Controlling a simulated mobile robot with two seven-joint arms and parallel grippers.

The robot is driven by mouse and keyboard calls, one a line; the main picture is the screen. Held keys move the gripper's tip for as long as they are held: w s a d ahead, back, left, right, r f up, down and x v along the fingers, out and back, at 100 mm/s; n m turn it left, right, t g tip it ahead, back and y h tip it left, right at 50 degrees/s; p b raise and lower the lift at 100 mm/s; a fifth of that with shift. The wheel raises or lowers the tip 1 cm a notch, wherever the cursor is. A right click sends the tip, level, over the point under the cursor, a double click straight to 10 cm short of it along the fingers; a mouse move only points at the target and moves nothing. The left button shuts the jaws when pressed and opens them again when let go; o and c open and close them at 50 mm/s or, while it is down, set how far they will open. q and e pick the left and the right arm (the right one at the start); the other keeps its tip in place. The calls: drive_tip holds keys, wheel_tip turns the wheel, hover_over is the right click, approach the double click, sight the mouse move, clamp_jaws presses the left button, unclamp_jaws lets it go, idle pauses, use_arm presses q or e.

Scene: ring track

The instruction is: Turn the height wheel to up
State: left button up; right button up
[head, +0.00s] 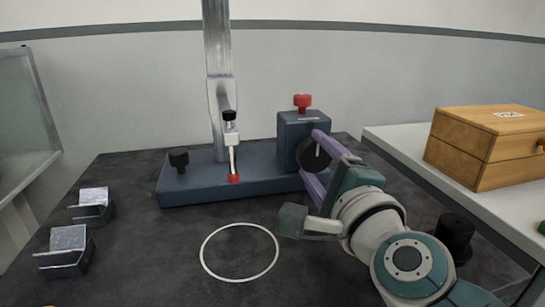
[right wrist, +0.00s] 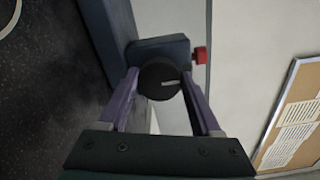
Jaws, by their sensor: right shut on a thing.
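The height wheel (head: 311,153) is a dark round knob on the right side of the blue block (head: 290,128) at the end of the blue base. In the right wrist view the wheel (right wrist: 157,82) faces me, with a pale pointer mark (right wrist: 170,83) lying nearly level towards the right. My right gripper (head: 312,156) has one purple finger on each side of the wheel and is shut on it. Its fingers also show in the right wrist view (right wrist: 161,78). The finger contacts are partly hidden in the head view. My left gripper is not in view.
A red knob (head: 302,101) tops the blue block. A metal column (head: 217,45) carries a small holder with a red-tipped tool (head: 233,160). A white ring (head: 204,252) lies on the dark table. Metal blocks (head: 68,240) stand left; a wooden box (head: 480,150) sits right.

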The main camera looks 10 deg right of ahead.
drive_tip(key=o, duration=1.4)
drive_tip(key=shift+c, duration=0.2)
drive_tip(key=shift+s, duration=0.1)
drive_tip(key=shift+s, duration=0.3)
drive_tip(key=s+p, duration=0.1)
drive_tip(key=s, duration=0.8)
drive_tip(key=shift+s+d, duration=0.1)
drive_tip(key=shift+d, duration=0.05)
